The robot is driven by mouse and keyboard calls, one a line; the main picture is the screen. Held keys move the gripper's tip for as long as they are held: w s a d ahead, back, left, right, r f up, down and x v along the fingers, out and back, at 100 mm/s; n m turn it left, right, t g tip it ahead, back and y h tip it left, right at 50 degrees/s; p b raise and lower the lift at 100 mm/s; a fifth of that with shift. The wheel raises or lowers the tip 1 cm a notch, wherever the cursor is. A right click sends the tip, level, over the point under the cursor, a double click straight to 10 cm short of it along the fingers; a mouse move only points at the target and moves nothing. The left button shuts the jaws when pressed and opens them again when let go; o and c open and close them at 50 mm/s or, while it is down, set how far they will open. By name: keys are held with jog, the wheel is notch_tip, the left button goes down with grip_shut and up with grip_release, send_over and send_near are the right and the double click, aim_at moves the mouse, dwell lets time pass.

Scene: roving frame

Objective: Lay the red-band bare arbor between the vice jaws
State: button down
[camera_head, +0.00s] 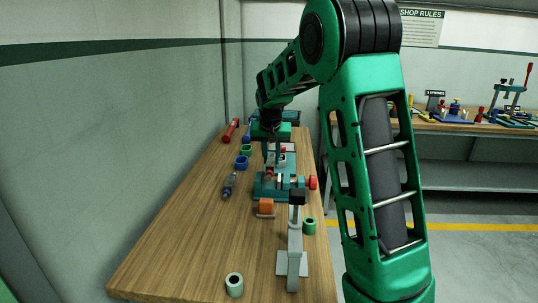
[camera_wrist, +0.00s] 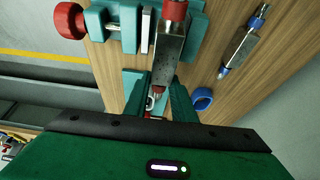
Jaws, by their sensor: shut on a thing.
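My gripper (camera_wrist: 160,96) is shut on the red-band bare arbor (camera_wrist: 166,52), a grey metal bar with a red end, in the wrist view. The bar points away from the fingers toward the teal vice (camera_wrist: 128,24). Its red end lies beside the vice's pale jaw plate; whether it touches the jaws I cannot tell. In the head view my gripper (camera_head: 272,152) is over the far side of the vice (camera_head: 262,190), and the arbor is too small to make out clearly. The vice has a red knob (camera_head: 312,182) on its right.
The left front of the bench is clear.

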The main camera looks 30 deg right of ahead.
jog(key=shift+f, duration=2.1)
jog(key=c, duration=1.4)
grip_release()
jog(key=shift+w+a, duration=0.1)
jog(key=shift+a, duration=0.2)
jog(key=v, duration=1)
jog(key=shift+s+d+r, duration=0.25)
jog(key=shift+r, duration=0.05)
jog(key=shift+s+d, duration=0.1)
